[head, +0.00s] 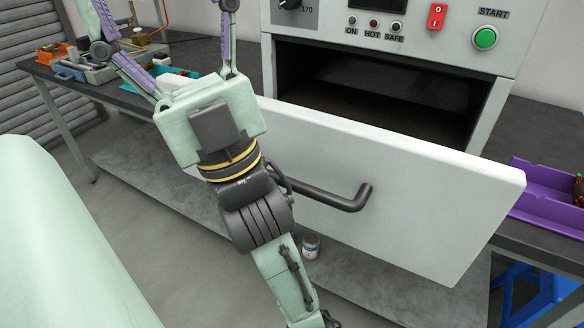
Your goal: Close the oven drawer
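The oven (400,48) stands on the dark bench with a dark open cavity (375,95). Its drawer's pale front panel (400,190) stands out from the cavity, so the drawer is open. A dark bar handle (325,195) is on the panel's front, its left part hidden behind my arm. My gripper (163,22) is in front of the panel's left end, nearer the camera. Its two purple-padded fingers are spread wide and point up the picture, with nothing seen between them but the bench background. The fingertips are at or near the top edge. I see no contact with the panel.
A purple tray (550,198) lies on the bench at right, with a blue stand (535,292) below. Small bins, one orange (52,54), sit on the bench at upper left. A small can (311,246) stands on the lower shelf (150,190). Floor in front looks clear.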

